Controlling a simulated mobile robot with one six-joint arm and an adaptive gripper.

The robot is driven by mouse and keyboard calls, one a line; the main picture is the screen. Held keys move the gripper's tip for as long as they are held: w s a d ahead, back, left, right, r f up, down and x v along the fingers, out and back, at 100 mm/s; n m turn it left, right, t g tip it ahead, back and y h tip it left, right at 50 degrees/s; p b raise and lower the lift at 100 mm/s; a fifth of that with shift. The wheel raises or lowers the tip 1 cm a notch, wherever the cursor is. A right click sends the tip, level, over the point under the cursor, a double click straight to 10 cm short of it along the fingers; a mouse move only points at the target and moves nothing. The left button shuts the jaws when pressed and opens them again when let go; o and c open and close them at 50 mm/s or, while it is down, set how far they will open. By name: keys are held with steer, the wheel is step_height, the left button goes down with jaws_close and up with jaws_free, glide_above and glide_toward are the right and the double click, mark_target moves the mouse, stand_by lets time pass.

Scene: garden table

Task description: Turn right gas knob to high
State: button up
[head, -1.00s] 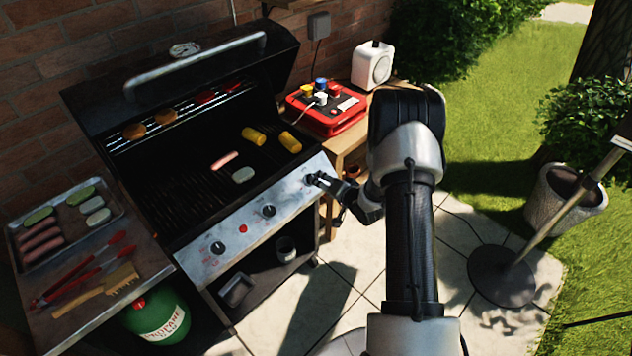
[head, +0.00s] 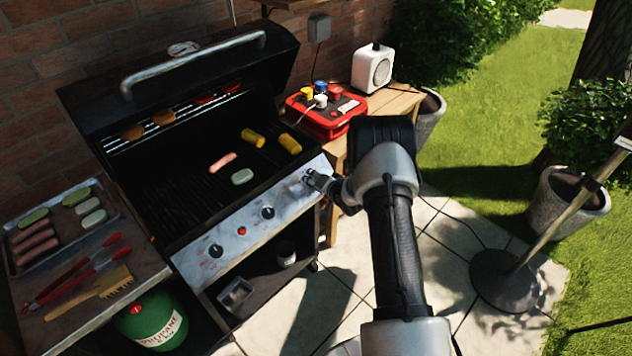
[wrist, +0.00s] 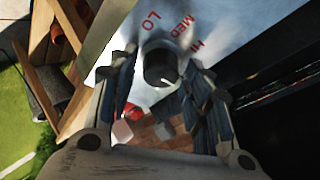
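The right gas knob (wrist: 160,66) is a dark round knob on the grill's silver front panel (head: 240,247). In the wrist view red LO, MED and HI marks curve above it. The middle knob (head: 267,212) and left knob (head: 216,251) are clear of my gripper.
A red button (head: 242,231) sits between the other knobs. The grill lid (head: 190,75) is open, with food on the grates. A wooden side table with a red box (head: 327,128) and white speaker (head: 373,68) stands right of the grill. Paving in front is mostly clear.

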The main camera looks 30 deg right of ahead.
steer(key=c, duration=0.8)
steer(key=shift+n, duration=0.3)
steer(key=n+y+b, duration=0.1)
steer(key=n, duration=0.2)
steer(key=n+y+b, duration=0.1)
steer(key=n+b, duration=0.1)
steer(key=n, duration=0.1)
steer(key=shift+d+t, duration=0.15)
steer(key=shift+t, duration=0.25)
steer(key=n+y, duration=0.1)
steer(key=n, duration=0.2)
steer(key=n+y+b, duration=0.1)
steer(key=n, duration=0.2)
steer(key=shift+g, duration=0.3)
steer(key=o, duration=1)
steer(key=shift+o, duration=0.2)
